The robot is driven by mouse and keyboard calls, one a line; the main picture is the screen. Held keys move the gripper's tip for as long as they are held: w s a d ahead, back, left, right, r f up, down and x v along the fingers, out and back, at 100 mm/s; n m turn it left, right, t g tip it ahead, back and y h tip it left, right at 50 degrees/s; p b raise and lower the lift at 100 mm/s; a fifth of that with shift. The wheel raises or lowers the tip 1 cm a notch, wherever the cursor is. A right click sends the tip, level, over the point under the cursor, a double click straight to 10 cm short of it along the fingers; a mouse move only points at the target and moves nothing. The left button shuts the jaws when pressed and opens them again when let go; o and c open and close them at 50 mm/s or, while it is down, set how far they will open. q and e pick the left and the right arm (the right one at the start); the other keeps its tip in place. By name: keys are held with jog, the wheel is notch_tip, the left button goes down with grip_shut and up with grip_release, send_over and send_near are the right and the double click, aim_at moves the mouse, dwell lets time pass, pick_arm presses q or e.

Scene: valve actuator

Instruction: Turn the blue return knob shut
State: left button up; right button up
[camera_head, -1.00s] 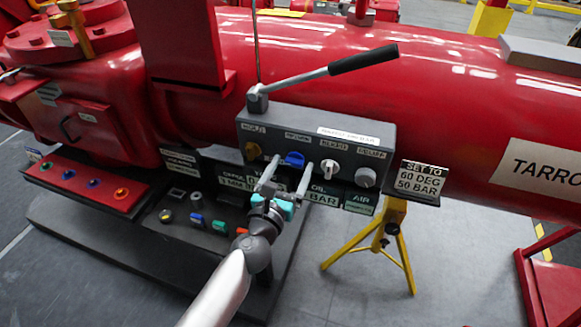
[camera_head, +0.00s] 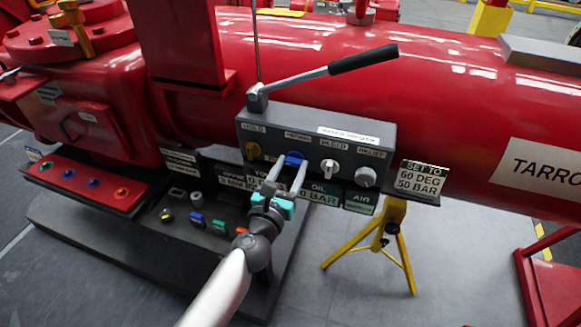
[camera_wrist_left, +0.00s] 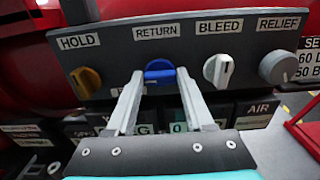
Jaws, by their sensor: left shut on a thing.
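The blue return knob (camera_head: 294,159) sits on the front of the grey control box (camera_head: 226,0) under its RETURN label. It also shows in the left wrist view (camera_wrist_left: 160,71), its bar lying about level. My left gripper (camera_head: 290,163) reaches up to the knob from below, with one finger on each side. In the left wrist view the fingertips (camera_wrist_left: 160,75) are shut on the knob's two ends. My right gripper is in neither view.
On the same box are the yellow HOLD knob (camera_wrist_left: 88,82), the white BLEED knob (camera_wrist_left: 218,70) and the grey RELIEF knob (camera_wrist_left: 279,67). A pump lever with a black grip (camera_head: 363,59) rises above. A yellow stand (camera_head: 390,225) is at right.

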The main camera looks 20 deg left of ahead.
pick_arm(q)
jog(key=shift+m, duration=0.4)
grip_shut()
jog(key=m+p, duration=0.1)
jog(key=m, duration=0.2)
jog(key=shift+m, duration=0.4)
jog(key=m+p, duration=0.1)
jog(key=m, duration=0.3)
jog(key=shift+d+m, duration=0.1)
jog(key=shift+m, duration=0.2)
jog(key=m+p, duration=0.1)
jog(key=m, duration=0.3)
jog(key=shift+f, duration=0.1)
jog(key=shift+f+m+p, duration=0.1)
jog(key=shift+m+p, duration=0.65)
jog(key=shift+m, duration=1.25)
jog(key=o, duration=1.3)
grip_release()
jog(key=shift+s, duration=0.15)
